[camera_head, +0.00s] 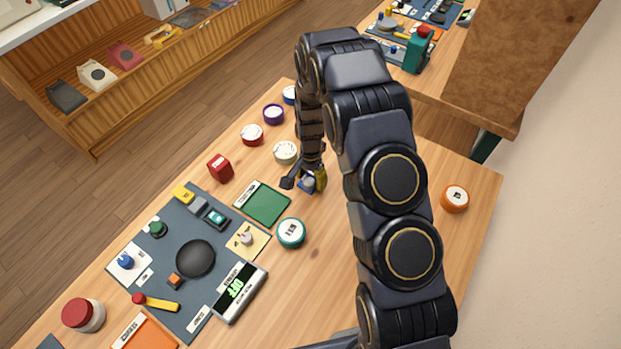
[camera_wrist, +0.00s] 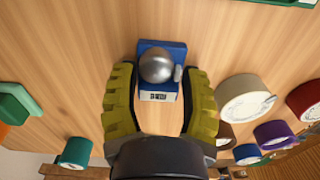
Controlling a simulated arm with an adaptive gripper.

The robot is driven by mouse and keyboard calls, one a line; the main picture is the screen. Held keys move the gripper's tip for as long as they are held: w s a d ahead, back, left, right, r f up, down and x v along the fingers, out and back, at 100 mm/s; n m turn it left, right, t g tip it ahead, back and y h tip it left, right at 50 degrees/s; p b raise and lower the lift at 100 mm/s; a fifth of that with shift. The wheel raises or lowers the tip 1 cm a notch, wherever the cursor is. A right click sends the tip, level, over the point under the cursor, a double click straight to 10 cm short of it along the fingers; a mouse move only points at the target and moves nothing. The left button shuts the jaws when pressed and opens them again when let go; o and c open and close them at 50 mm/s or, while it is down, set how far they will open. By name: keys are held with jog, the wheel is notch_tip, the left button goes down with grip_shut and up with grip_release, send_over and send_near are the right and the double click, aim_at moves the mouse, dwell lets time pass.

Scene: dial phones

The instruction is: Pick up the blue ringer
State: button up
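The blue ringer (camera_wrist: 147,47) is a small blue block with a silver dome, a small grey part at its side and a white label on its front. In the wrist view it stands on the wooden table, between and slightly beyond the tips of my gripper (camera_wrist: 162,75). The two yellow-padded fingers are apart, with a gap on both sides of the ringer; no contact shows. In the head view my gripper (camera_head: 305,180) is low over the table, and only a bit of the blue ringer (camera_head: 306,186) shows between the fingers.
Several round tins stand nearby, among them a cream one (camera_head: 285,152), a teal one (camera_head: 291,233) and an orange one (camera_head: 455,199). A green pad (camera_head: 264,204) and a grey mat (camera_head: 170,275) with parts lie left. The table right of my gripper is partly hidden by my arm.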

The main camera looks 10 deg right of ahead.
jog(key=c, duration=0.3)
jog(key=shift+r, duration=0.1)
